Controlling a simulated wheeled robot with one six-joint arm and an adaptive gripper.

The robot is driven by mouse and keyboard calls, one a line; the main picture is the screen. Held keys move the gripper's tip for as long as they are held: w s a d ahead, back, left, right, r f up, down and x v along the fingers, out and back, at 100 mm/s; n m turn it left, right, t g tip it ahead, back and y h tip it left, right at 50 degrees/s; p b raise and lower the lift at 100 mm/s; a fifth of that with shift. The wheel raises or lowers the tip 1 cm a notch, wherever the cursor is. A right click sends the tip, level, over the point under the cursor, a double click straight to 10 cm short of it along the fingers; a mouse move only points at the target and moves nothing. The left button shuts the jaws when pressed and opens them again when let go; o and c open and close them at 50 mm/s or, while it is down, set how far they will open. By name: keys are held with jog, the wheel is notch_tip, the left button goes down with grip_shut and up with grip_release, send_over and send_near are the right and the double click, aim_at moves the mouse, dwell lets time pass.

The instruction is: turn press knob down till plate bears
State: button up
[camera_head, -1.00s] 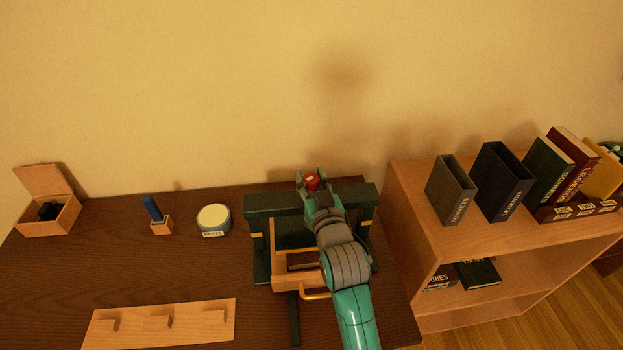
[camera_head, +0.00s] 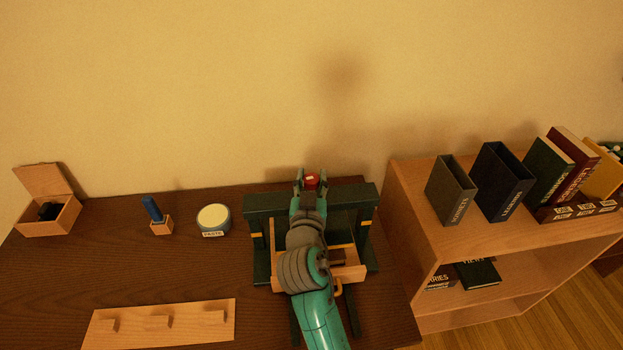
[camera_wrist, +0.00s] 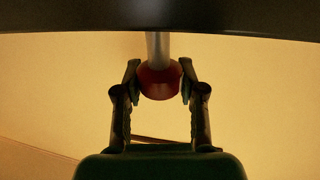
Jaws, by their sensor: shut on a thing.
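The press (camera_head: 262,204) is a dark green frame with a thick top beam, standing at the right end of the desk. Its red knob (camera_head: 312,180) sits at the top of the beam, with a pale mark on it. My gripper (camera_head: 311,181) has one finger on each side of the knob and is shut on it. In the wrist view the red knob (camera_wrist: 159,82) sits between the fingertips (camera_wrist: 160,80), on a grey metal rod (camera_wrist: 158,48) that meets the dark beam. My arm covers much of the press's middle, so I cannot tell where the plate stands.
A wooden tray (camera_head: 355,273) sits in the press. Left on the desk (camera_head: 60,290) are an open wooden box (camera_head: 48,222), a blue-handled tool in a block (camera_head: 152,210), a paste tin (camera_head: 213,218) and a pegged board (camera_head: 160,338). A bookshelf (camera_head: 400,195) stands close on the right.

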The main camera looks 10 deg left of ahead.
jog(key=m+h, duration=0.2)
jog(key=h, duration=0.1)
jog(key=m+h, duration=0.2)
jog(key=h, duration=0.1)
jog(key=shift+a+g+h, duration=0.15)
jog(key=shift+g+h, duration=0.25)
jog(key=shift+f+m+g+h, duration=0.1)
jog(key=shift+m+g+h, duration=0.5)
jog(key=shift+m+h, duration=0.55)
jog(key=shift+m+g+h, duration=0.6)
jog(key=shift+m+h, duration=0.25)
jog(key=shift+h, duration=0.6)
jog(key=o, duration=1.2)
jog(key=shift+c, duration=0.2)
jog(key=v, duration=1.1)
jog(key=shift+s+a, duration=0.25)
jog(key=shift+s, duration=0.1)
